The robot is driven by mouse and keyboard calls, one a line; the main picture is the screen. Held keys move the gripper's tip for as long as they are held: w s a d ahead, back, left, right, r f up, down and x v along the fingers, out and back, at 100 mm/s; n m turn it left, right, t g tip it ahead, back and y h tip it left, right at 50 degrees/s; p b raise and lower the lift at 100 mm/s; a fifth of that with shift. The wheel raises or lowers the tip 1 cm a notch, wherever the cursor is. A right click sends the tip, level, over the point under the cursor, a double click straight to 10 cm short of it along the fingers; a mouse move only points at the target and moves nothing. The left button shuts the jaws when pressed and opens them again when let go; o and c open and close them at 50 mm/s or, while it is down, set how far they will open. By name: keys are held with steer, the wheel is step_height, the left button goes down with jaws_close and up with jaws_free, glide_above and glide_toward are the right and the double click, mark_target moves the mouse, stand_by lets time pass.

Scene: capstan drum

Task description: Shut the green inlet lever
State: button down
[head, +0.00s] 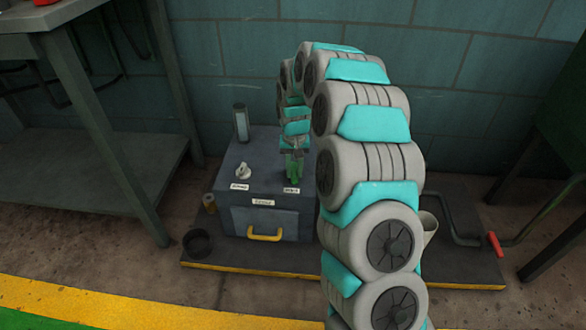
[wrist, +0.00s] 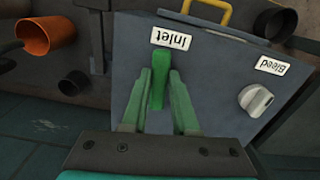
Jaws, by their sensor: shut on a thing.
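The green inlet lever (wrist: 158,88) is on top of the grey box, beside the "Inlet" label (wrist: 171,40) in the wrist view. In the head view the lever (head: 295,178) shows below my gripper (head: 293,158), partly hidden by it. In the wrist view my gripper (wrist: 161,72) has its two green fingers on either side of the lever, and it is shut on it. The lever's tip shows between the fingers; its lower part is partly hidden.
The grey box (head: 229,190) has a yellow drawer handle (head: 264,235) and a white bleed knob (head: 243,171), also in the wrist view (wrist: 255,99). A glass cylinder (head: 241,122) stands at the back. A red-handled crank (head: 495,244) is at the right. A bench (head: 95,170) is left.

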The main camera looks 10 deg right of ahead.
steer(key=n, duration=0.1)
steer(key=d+n+p, duration=0.1)
steer(key=n, duration=0.2)
steer(key=shift+d+r+p, duration=0.1)
steer(key=shift+d+p, duration=0.2)
steer(key=shift+p, duration=0.05)
steer(key=n, duration=0.2)
steer(key=d+n+p, duration=0.1)
steer(key=n, duration=0.1)
steer(key=shift+w+d, duration=0.1)
steer(key=shift+w, duration=0.1)
steer(key=n, duration=0.2)
steer(key=w+d+n+p, duration=0.1)
steer(key=n, duration=0.1)
steer(key=shift+n, duration=0.3)
steer(key=shift+w+d+n+p, duration=0.2)
steer(key=shift+w+n+p, duration=0.1)
steer(key=shift+n, duration=0.65)
steer(key=shift+w+d+n+p, duration=0.2)
steer(key=shift+w+n, duration=0.1)
steer(key=shift+n, duration=0.65)
steer(key=shift+w, duration=0.1)
steer(key=c, duration=0.7)
jaws_free()
